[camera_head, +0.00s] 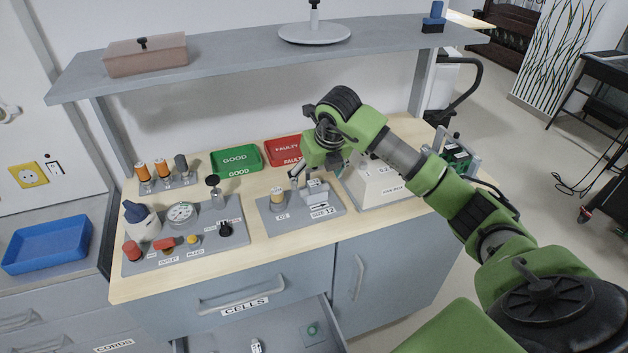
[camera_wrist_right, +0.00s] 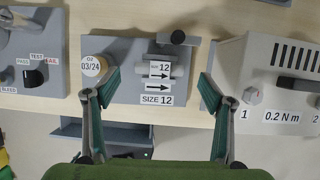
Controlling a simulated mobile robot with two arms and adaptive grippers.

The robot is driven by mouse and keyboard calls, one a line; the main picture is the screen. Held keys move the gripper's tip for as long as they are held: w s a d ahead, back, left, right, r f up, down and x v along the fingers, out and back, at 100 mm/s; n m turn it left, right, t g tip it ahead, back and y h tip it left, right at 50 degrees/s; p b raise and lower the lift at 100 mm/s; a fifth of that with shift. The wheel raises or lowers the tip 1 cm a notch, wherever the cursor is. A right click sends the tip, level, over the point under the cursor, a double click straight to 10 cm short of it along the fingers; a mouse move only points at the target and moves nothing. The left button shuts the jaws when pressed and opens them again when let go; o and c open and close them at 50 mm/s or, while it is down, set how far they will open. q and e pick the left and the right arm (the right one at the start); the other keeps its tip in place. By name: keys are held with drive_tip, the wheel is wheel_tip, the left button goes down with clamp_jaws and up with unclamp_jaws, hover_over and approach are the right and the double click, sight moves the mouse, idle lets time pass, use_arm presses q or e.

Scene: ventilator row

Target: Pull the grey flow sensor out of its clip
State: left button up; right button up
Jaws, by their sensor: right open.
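The grey flow sensor (camera_head: 315,187) sits on a grey plate (camera_head: 267,217) labelled SIZE 12 on the bench. In the right wrist view the sensor (camera_wrist_right: 178,70) lies crosswise, with a 12 label and an arrow on or by it. The clip is hard to tell apart from the sensor. My right gripper (camera_head: 305,172) is above the plate in the head view. In the right wrist view the right gripper (camera_wrist_right: 158,76) is open and empty, with one finger on each side of the sensor, apart from it. My left gripper is not in view.
An O2 cell (camera_wrist_right: 93,66) marked 03/24 stands close left of the sensor. A pale box (camera_wrist_right: 262,75) labelled 0.2 N m stands to the right. Green (camera_head: 236,160) and red (camera_head: 284,149) trays lie behind. A shelf (camera_head: 240,62) hangs above. A CELLS drawer (camera_head: 285,335) is open below.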

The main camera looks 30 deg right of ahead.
sight(314, 183)
drive_tip(key=x, duration=0.3)
drive_tip(key=shift+w+f+p, duration=0.1)
drive_tip(key=shift+f+p, duration=0.1)
drive_tip(key=shift+p, duration=0.1)
drive_tip(key=shift+w+f, duration=0.2)
drive_tip(key=shift+f, duration=0.25)
drive_tip(key=c, duration=1.2)
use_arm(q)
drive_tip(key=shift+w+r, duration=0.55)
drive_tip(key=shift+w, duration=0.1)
use_arm(e)
drive_tip(key=shift+o, duration=0.5)
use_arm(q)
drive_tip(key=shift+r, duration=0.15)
use_arm(e)
drive_tip(key=shift+r, duration=0.25)
drive_tip(key=shift+c, duration=0.4)
